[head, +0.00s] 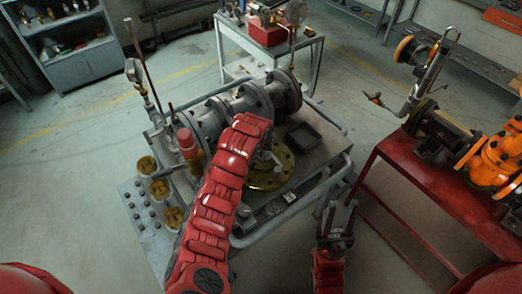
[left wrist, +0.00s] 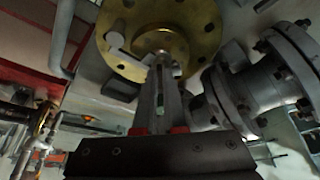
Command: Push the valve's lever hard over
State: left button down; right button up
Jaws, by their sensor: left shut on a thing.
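The valve shows as a round brass flange (head: 262,178) on the grey bench, partly hidden by my red left arm. In the left wrist view the brass flange (left wrist: 201,15) fills the top, with a grey lever (left wrist: 122,50) across its face near the hub. My left gripper (left wrist: 166,64) reaches up to the hub, its two long fingers close together on the lever. In the head view the left fingers are mostly hidden behind the arm. My right gripper (head: 339,212) is open and empty in front of the bench's right side.
Large grey flanged piping (head: 240,108) runs behind the brass flange. Gauges and several brass fittings (head: 159,188) stand at the left. A red table (head: 400,180) with orange valves stands at the right.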

pick_arm(q)
jog(key=b, duration=0.3)
jog(key=shift+w+a+f+m, duration=0.1)
jog(key=shift+a+f+m, duration=0.05)
jog(key=shift+f+m, duration=0.2)
jog(key=shift+r+b, duration=0.15)
jog(key=shift+b, duration=0.3)
jog(key=shift+r, duration=0.25)
jog(key=c, duration=1)
grip_release()
jog(key=shift+a, duration=0.1)
